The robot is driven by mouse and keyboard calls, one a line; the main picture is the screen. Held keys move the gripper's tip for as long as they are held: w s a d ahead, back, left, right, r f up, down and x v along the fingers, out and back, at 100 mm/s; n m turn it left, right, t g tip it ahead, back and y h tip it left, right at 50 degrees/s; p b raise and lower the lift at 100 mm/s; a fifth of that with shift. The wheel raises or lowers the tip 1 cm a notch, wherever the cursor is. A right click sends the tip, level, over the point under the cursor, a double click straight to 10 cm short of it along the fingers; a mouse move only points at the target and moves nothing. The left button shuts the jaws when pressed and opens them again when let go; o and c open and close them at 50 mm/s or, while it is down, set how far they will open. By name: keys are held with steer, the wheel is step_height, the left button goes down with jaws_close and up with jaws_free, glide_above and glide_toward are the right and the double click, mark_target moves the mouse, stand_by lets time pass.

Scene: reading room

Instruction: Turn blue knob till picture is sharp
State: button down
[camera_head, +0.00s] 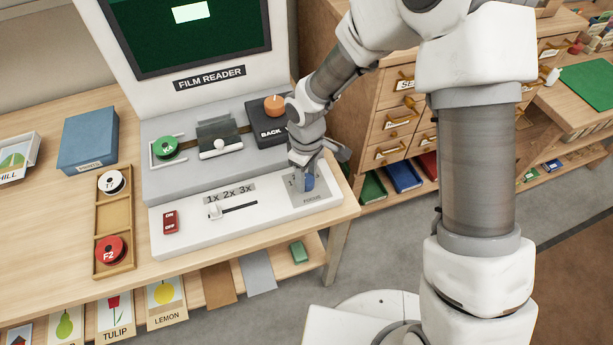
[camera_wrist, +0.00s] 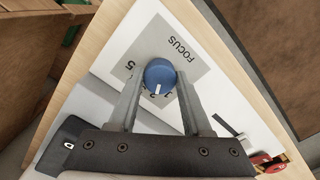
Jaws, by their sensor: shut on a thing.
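The blue knob (camera_head: 309,182) sits on a grey plate (camera_head: 322,196) at the right end of the film reader's white front panel. In the wrist view the knob (camera_wrist: 160,76) has a white pointer mark, and the plate (camera_wrist: 183,66) reads FOCUS with numbers partly hidden. My gripper (camera_head: 306,172) is over the plate; in the wrist view its two fingers (camera_wrist: 159,88) are shut on the sides of the knob. The reader's dark green screen (camera_head: 187,38) is cut by the top edge and shows a pale bright patch (camera_head: 191,12); I cannot judge its sharpness.
A wooden tray (camera_head: 114,214) with reels stands at left. A drawer cabinet (camera_head: 393,121) stands close behind my arm.

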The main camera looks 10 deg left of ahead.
mark_target(307, 179)
steer(key=shift+c, duration=1.7)
jaws_free()
step_height(307, 179, up, 18)
steer(key=p, duration=0.2)
steer(key=shift+f+p, duration=0.25)
steer(key=shift+p, duration=0.05)
